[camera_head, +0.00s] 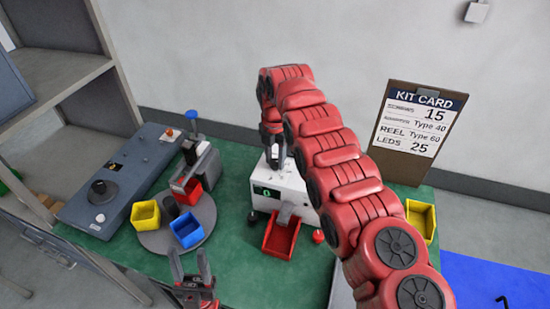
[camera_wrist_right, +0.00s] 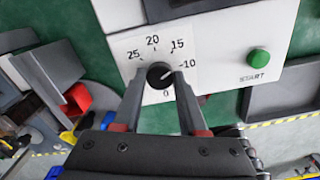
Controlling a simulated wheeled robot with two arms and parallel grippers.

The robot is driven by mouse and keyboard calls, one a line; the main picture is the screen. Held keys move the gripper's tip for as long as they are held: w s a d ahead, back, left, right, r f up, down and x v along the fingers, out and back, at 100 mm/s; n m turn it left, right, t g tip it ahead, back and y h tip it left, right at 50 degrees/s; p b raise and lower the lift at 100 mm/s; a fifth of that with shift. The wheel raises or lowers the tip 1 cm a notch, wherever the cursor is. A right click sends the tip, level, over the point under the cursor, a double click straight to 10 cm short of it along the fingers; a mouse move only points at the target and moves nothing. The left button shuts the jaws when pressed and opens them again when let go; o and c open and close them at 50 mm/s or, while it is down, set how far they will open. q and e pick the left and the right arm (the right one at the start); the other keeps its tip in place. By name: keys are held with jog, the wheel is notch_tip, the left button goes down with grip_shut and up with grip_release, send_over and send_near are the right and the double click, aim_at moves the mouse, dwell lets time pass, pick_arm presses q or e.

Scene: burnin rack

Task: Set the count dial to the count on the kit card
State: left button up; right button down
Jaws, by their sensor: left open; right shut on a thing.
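The count dial (camera_wrist_right: 160,75) is a black knob on a white panel marked 0, 10, 15, 20 and 25 in the right wrist view. My right gripper (camera_wrist_right: 160,76) is shut on it, one finger on each side. Its pale pointer mark seems turned toward the 10 side, but it is small. In the head view my right gripper (camera_head: 274,158) is at the top of the white counter machine (camera_head: 290,183), whose green display reads 0. The kit card (camera_head: 419,122) reads screws 15, Type 40, reel Type 60, LEDs 25. My left gripper (camera_head: 190,275) is open and empty at the front.
A green START button (camera_wrist_right: 258,58) is right of the dial. A red tray (camera_head: 281,238) sits under the machine's chute. A turntable (camera_head: 160,241) with coloured bins stands left, beside a grey-blue console (camera_head: 130,170). A yellow bin (camera_head: 420,217) is right, partly behind my right arm.

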aim_at(275, 162)
jog(key=shift+w+r+n, duration=0.1)
jog(key=shift+r+n, duration=0.05)
jog(key=shift+n, duration=1.45)
jog(key=shift+c, duration=2.2)
grip_release()
notch_tip(275, 162, up, 2)
jog(key=shift+a+r, duration=0.1)
jog(key=shift+r, duration=0.1)
notch_tip(275, 162, up, 15)
jog(key=p, duration=1.4)
jog(key=shift+f, duration=0.15)
